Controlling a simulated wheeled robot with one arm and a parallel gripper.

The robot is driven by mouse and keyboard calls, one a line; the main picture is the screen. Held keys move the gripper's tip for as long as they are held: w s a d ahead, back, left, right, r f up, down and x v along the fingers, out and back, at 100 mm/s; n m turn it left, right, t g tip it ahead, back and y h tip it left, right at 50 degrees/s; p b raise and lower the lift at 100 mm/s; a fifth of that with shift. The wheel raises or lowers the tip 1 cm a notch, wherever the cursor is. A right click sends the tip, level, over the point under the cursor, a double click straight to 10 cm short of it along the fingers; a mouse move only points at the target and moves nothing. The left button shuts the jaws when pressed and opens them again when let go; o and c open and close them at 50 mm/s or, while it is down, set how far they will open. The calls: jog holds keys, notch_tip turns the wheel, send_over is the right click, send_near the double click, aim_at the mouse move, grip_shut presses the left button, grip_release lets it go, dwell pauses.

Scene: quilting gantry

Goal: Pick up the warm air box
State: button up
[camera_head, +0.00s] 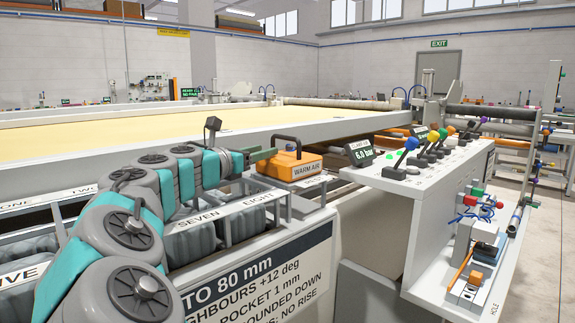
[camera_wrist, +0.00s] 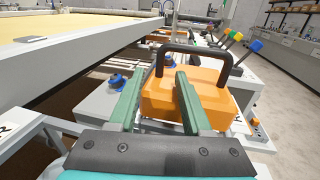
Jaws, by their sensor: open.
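My gripper (camera_head: 268,153) is at the box's left side in the head view. In the wrist view its two green fingers (camera_wrist: 159,74) are apart, with the near post of the handle appearing between their tips. The right finger overlaps the box's orange face in the picture. I cannot tell whether either finger touches it.
A white console (camera_head: 420,175) with several coloured levers stands right of the box. The cream quilting table (camera_head: 130,135) and its grey rail (camera_head: 200,145) lie behind. Labelled bins (camera_head: 255,217) sit below my arm. A blue knob (camera_wrist: 117,80) stands left of the box.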

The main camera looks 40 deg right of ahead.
aim_at(289, 155)
jog(key=x, duration=0.5)
grip_shut()
dwell(0.3)
dwell(1.0)
